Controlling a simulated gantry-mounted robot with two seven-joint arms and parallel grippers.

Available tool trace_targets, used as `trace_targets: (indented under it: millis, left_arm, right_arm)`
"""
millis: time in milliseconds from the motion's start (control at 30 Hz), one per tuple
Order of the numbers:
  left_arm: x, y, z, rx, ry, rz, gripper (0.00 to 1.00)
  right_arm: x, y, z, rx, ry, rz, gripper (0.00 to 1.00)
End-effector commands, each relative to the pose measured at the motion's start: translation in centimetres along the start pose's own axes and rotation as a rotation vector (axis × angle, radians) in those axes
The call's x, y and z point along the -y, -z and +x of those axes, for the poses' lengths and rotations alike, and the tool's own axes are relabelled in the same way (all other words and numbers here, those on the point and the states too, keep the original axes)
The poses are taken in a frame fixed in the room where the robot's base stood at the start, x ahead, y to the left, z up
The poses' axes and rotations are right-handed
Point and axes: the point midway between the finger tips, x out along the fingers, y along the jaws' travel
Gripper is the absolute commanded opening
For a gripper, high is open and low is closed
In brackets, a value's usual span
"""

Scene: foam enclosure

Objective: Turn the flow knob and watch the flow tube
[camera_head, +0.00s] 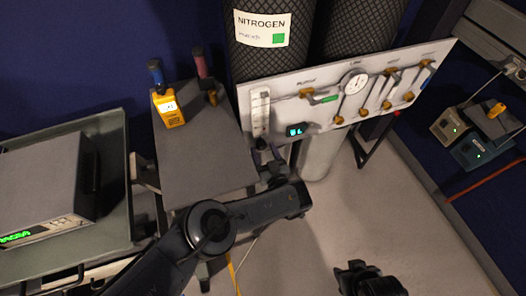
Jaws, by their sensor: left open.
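The flow tube (260,110) is a clear upright tube on a white plate at the left end of the grey panel (325,112). My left gripper (266,155) is open just below the tube, at the panel's lower left edge. A dark knob (262,143) seems to sit at the tube's foot, by the fingertips. I cannot tell whether they touch it or are around it. The level in the tube is too small to read. My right gripper (352,272) is at the bottom, over bare floor and far from the panel; its jaws are unclear.
The panel carries a round gauge (355,82), a small lit display (296,130) and several brass valves. A dark cart (205,145) with a yellow meter (169,108) stands left of the panel. A nitrogen cylinder (268,60) stands behind. The floor at lower right is clear.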

Motion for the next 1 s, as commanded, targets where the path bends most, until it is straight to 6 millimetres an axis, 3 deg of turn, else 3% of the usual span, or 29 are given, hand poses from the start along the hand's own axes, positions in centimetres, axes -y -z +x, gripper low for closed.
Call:
trace_targets:
  millis: [200, 500, 833, 1000]
  left_arm:
    - [0.0, -0.01, 1.22, 0.0, 0.0, 0.0, 0.61]
    - [0.01, 0.04, 1.32, 0.0, 0.0, 0.001, 0.59]
    - [0.0, 0.02, 1.29, 0.0, 0.0, 0.0, 0.09]
    - [0.0, 0.0, 1.28, 0.001, -0.001, -0.004, 0.05]
  right_arm:
    - [0.15, -0.1, 0.51, -0.001, 0.004, 0.005, 0.43]
    - [0.28, 0.0, 0.47, -0.003, 0.008, 0.009, 0.43]
    - [0.27, 0.0, 0.48, -0.003, 0.008, 0.008, 0.43]
    - [0.18, -0.04, 0.52, -0.002, 0.005, 0.005, 0.43]
